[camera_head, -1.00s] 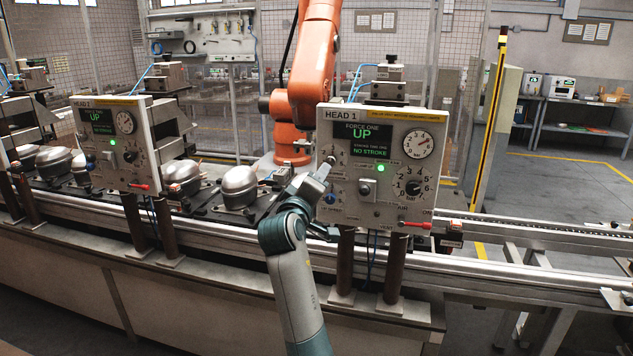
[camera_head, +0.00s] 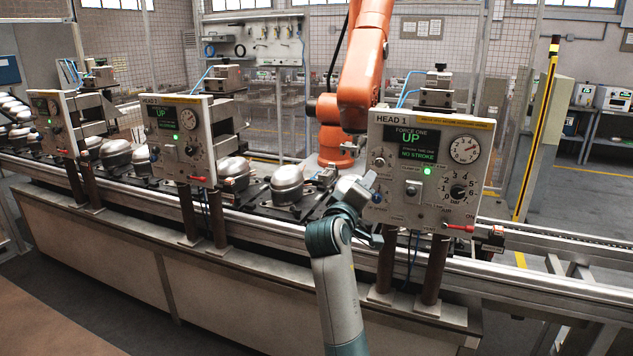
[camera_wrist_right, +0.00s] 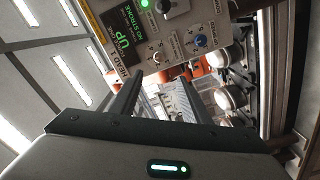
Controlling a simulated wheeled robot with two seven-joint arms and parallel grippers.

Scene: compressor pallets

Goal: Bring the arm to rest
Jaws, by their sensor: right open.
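My right arm rises from the bottom middle of the head view. Its gripper (camera_head: 368,182) is at the left edge of the nearest HEAD 1 panel (camera_head: 412,205); contact cannot be told there. In the right wrist view the two dark fingers (camera_wrist_right: 163,88) stand apart with nothing between them, and the panel (camera_wrist_right: 175,42) fills the area above them. The panel's screen reads UP and NO STROKE, and a green lamp (camera_head: 427,171) is lit. My left gripper is not in view.
A conveyor line (camera_head: 500,268) runs across, carrying compressors (camera_head: 287,184) on dark pallets. Two more panels (camera_head: 182,140) stand farther left. An orange robot arm (camera_head: 362,65) is behind the line. Dark posts (camera_head: 387,250) support the near panel. Open floor lies at the lower left.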

